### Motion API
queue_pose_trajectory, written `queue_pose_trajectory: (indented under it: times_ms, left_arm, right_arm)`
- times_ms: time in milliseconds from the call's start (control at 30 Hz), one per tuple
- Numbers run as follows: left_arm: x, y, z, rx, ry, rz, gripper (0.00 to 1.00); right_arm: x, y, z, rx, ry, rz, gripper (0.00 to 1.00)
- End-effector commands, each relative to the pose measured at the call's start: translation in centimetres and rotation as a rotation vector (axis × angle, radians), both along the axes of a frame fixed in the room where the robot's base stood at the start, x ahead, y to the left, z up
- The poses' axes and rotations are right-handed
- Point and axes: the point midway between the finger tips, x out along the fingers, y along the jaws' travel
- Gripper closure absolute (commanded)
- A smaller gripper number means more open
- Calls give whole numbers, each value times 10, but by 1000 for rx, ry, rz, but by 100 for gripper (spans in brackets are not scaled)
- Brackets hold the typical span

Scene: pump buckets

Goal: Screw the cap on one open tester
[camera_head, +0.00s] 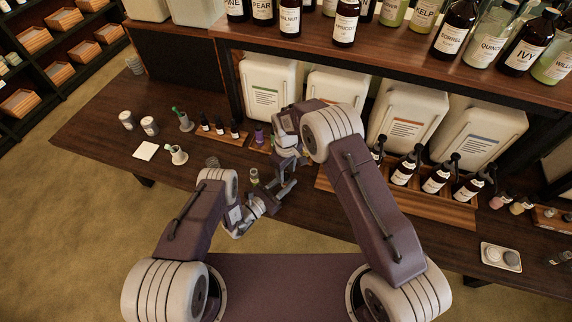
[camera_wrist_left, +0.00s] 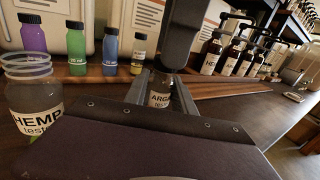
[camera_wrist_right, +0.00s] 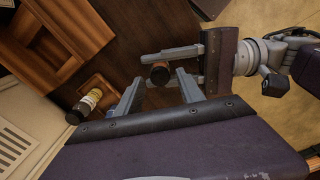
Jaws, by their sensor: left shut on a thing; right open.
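In the left wrist view my left gripper (camera_wrist_left: 161,98) is shut on a small tester labelled ARGA… (camera_wrist_left: 160,90). Its upper part is hidden behind dark parts of my right gripper. In the right wrist view my right gripper (camera_wrist_right: 160,93) is open, with its fingertips on either side of the tester's round, dark brownish top (camera_wrist_right: 160,73); I see no contact. Whether that top is a cap or an open mouth I cannot tell. A clear HEMP tester (camera_wrist_left: 35,110) with a ringed, uncapped mouth stands nearby at left. In the head view, both grippers meet above the table's front middle.
Small purple (camera_wrist_left: 34,38), green (camera_wrist_left: 75,43) and blue (camera_wrist_left: 110,48) capped bottles stand behind, with a yellow-labelled one (camera_wrist_left: 138,52). Pump bottles (camera_head: 436,178) stand in a wooden tray at right. White canisters (camera_head: 411,118) line the back under a shelf.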

Motion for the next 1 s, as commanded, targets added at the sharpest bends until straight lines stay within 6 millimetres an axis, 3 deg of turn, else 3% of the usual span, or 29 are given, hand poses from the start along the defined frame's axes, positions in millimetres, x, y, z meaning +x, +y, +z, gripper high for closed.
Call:
queue_pose_trajectory:
  times_ms: [133,400,433,600,867,900,1000]
  left_arm:
    - [0,0,0,1,1,0,100]
    - [0,0,0,1,1,0,100]
    - [0,0,0,1,1,0,100]
    - [0,0,0,1,1,0,100]
    - [0,0,0,1,1,0,100]
    - [0,0,0,1,1,0,100]
    - [0,0,0,1,1,0,100]
  right_arm:
    - [0,0,-10,-1,1,0,55]
    - [0,0,-11,0,0,0,55]
    - [0,0,-11,0,0,0,57]
    - [0,0,-11,0,0,0,100]
    - [0,0,-11,0,0,-6,100]
    - [0,0,-11,0,0,-6,72]
    - [0,0,-11,0,0,-6,49]
